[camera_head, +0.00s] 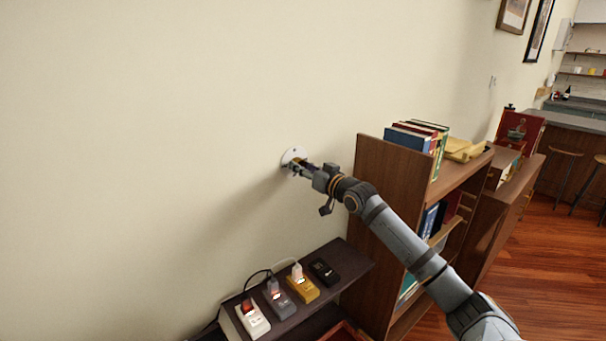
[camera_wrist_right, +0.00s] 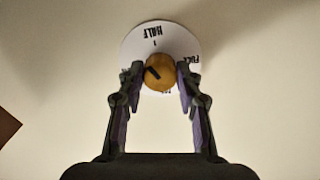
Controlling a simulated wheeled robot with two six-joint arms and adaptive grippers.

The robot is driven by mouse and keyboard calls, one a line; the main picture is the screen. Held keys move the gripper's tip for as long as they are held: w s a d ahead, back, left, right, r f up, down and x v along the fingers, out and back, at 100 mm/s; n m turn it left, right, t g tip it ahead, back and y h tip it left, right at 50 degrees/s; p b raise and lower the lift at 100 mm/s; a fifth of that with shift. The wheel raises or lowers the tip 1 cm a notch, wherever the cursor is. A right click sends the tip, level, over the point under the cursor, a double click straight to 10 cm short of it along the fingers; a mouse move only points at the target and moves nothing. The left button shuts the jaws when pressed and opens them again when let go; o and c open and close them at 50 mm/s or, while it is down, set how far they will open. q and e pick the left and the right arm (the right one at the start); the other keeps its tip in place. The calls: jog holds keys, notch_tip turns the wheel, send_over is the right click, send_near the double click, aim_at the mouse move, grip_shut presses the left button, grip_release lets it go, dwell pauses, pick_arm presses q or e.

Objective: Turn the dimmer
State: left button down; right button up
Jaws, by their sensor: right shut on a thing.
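The dimmer is a round white dial plate (camera_head: 293,155) on the cream wall, left of the bookshelf. In the right wrist view the plate (camera_wrist_right: 150,38) carries the words HALF and FULL and a third label that is mostly hidden. A brass-coloured knob (camera_wrist_right: 159,73) with a dark pointer line sits on it; the line slants toward the upper left. My right gripper (camera_head: 297,167) reaches the plate from the right. In the wrist view its two fingers (camera_wrist_right: 160,78) are closed on the knob, one on each side. My left gripper is not in view.
A dark low shelf (camera_head: 345,262) below the dimmer holds several small devices, including a yellow one (camera_head: 302,287) and a black one (camera_head: 324,271). A brown bookshelf (camera_head: 388,190) with books (camera_head: 408,137) stands right of the dimmer. The wall left of the dimmer is bare.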

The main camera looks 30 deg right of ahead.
jog(key=n+b, duration=0.2)
jog(key=n, duration=1)
jog(key=shift+f+b, duration=0.15)
jog(key=shift+b, duration=0.15)
jog(key=shift+n, duration=0.4)
jog(key=o, duration=1.2)
jog(key=shift+c, duration=0.2)
